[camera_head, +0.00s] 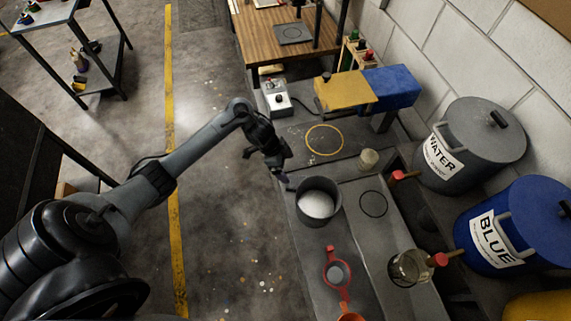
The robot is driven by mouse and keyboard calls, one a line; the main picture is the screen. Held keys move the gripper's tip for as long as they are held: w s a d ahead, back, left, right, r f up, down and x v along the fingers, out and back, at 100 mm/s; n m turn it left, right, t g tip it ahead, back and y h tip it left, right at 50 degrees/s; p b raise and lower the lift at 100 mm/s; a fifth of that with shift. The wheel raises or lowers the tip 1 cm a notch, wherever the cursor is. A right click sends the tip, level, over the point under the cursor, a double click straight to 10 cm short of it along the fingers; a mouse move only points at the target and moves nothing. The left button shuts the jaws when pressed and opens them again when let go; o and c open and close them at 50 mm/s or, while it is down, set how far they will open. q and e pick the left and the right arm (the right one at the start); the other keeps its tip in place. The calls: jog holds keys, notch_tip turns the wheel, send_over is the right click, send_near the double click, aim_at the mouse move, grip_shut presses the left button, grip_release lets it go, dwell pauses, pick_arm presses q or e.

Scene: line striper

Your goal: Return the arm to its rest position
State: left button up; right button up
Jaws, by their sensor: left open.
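My left arm comes in from the lower left and reaches to the middle of the picture. My left gripper (279,171) is at its end, open, over the near edge of the grey bench. It is beside a dark grey pot (318,203) with white content, just up and left of it. I cannot tell from this one view whether the fingertips touch the pot's rim or handle. No object shows clearly between the fingers. My right gripper is not in view.
A red strainer-like tool (338,274), a glass jar (408,268) and a small pale jar (369,159) stand on the bench. WATER (472,140) and BLUE (515,225) barrels stand right. A yellow-and-blue machine (345,91) and control box (275,97) are behind. Floor left of the bench is clear.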

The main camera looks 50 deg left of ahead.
pick_arm(q)
jog(key=s+d+f+g+h+p, duration=0.1)
jog(key=s+d+f, duration=0.25)
jog(key=s, duration=0.25)
jog(key=s+d+f+g+p, duration=0.1)
jog(key=s+d+f+p, duration=0.15)
jog(key=s+d, duration=0.2)
jog(key=s+d+r+n+t+p, duration=0.1)
jog(key=s+d, duration=0.5)
jog(key=d, duration=0.3)
jog(key=s+d+r+n+t+y+p, duration=0.1)
jog(key=d+r+n+t+p, duration=0.15)
jog(key=r, duration=0.45)
jog(key=s+a+r+n+y, duration=0.2)
jog(key=a+r, duration=0.4)
jog(key=r, duration=0.6)
jog(key=shift+s+r+n+g+y, duration=0.15)
jog(key=shift+r+n+g+y, duration=0.4)
jog(key=shift+n, duration=0.7)
